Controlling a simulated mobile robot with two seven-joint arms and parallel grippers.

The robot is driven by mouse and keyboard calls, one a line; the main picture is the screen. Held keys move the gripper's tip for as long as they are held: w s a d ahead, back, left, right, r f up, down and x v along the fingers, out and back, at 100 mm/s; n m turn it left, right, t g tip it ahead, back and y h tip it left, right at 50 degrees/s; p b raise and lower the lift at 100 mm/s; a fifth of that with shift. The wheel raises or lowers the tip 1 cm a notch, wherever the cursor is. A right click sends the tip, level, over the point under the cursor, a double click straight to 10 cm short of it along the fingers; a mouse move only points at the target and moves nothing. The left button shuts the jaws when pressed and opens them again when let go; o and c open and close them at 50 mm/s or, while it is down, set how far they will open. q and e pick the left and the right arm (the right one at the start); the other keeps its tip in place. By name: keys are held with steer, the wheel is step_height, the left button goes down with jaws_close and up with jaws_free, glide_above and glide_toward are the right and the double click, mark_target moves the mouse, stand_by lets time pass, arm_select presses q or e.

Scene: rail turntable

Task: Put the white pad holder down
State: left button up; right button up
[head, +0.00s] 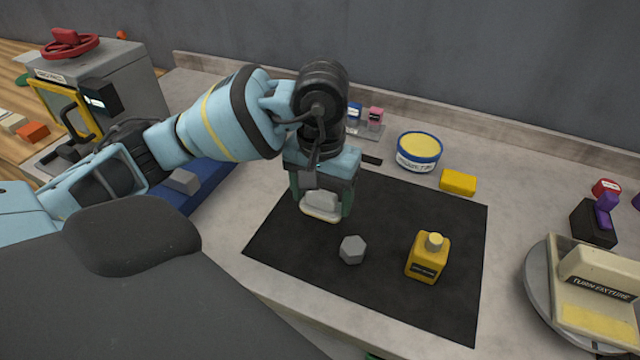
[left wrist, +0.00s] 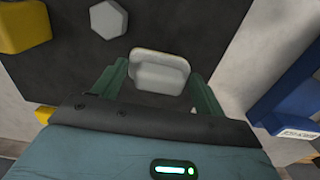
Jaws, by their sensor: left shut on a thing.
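The white pad holder (head: 321,206) is a small pale block with a rounded flat base, held between the fingers of my left gripper (head: 323,200). It also shows in the left wrist view (left wrist: 160,72), between the green fingers of the left gripper (left wrist: 158,82). The gripper is shut on it and points down over the back left part of the black mat (head: 400,215). Whether the holder's base touches the mat I cannot tell. My right gripper is not in view.
A grey hexagonal piece (head: 352,250) and a yellow bottle (head: 428,258) stand on the mat. A yellow block (head: 458,182) and a round blue-and-yellow tin (head: 419,150) are behind it. The turntable fixture (head: 590,290) is at right. A blue tray (head: 205,185) lies left.

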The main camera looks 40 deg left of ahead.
arm_select(q)
steer(key=shift+w+a+f, duration=0.15)
steer(key=shift+w+a, duration=0.8)
steer(key=shift+w, duration=0.25)
steer(key=shift+w+a+f, duration=0.1)
steer(key=shift+w+a, duration=0.8)
steer(key=shift+w, duration=0.25)
step_height(320, 180, down, 3)
steer(key=shift+f+p, duration=0.15)
steer(key=shift+p, duration=0.25)
steer(key=shift+f, duration=0.1)
steer(key=shift+f, duration=0.15)
steer(key=o, duration=0.4)
steer(key=shift+f, duration=0.1)
steer(key=o, duration=0.5)
